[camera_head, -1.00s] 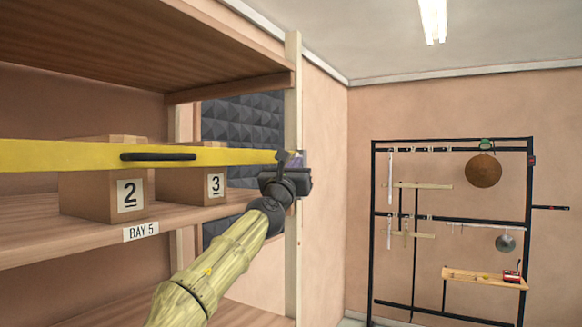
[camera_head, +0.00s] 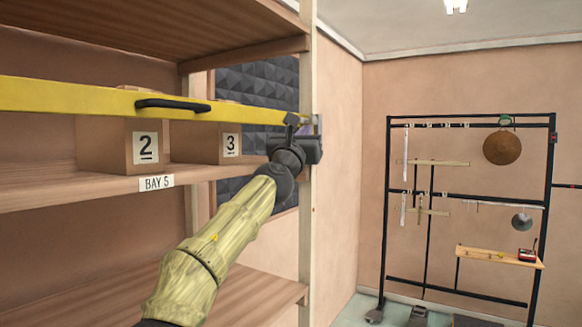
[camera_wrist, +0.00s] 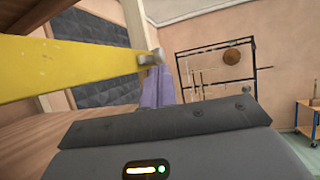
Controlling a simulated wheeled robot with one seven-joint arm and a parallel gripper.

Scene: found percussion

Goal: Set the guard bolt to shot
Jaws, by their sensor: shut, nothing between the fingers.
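A yellow guard bar (camera_head: 90,97) with a black handle (camera_head: 172,105) spans the front of the shelf bay, and its right end is at the pale upright post (camera_head: 307,220). A small grey metal piece (camera_wrist: 150,57), which looks like the bolt, sits at that end in the wrist view; in the head view it is small beside my gripper (camera_head: 315,122). My gripper's purple fingers (camera_wrist: 155,88) are shut and empty, just below and beside this grey piece. I cannot tell whether they touch it, nor whether the bolt is shot.
Cardboard boxes marked 2 (camera_head: 118,150) and 3 (camera_head: 205,143) stand on the shelf (camera_head: 90,188) behind the bar. A black rack (camera_head: 388,230) with hanging pans stands at the right wall. A blue-framed trolley (camera_wrist: 309,125) is at the wrist view's right edge. Open space lies right of the post.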

